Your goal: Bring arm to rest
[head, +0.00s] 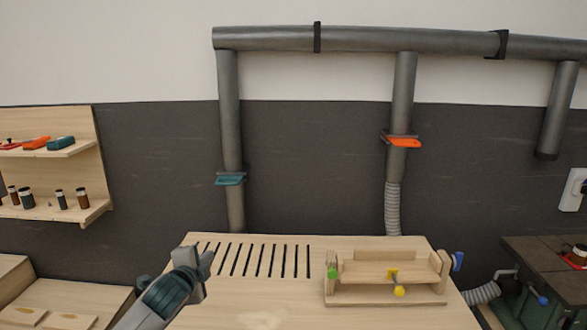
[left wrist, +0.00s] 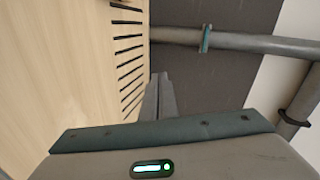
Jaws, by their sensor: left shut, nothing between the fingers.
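My left gripper (head: 198,262) shows in the head view at the left edge of the wooden worktable (head: 270,315), near its slotted part. Its fingers point up and away, and they are shut with nothing between them. In the left wrist view the shut fingers (left wrist: 158,95) show beside the slotted tabletop (left wrist: 70,70). My right gripper is in neither view.
A wooden jig (head: 375,270) with green and yellow knobs stands on the table's right half. Grey duct pipes (head: 229,130) run along the wall behind. A wooden shelf (head: 60,155) hangs at left. A dark machine (head: 545,270) stands at right.

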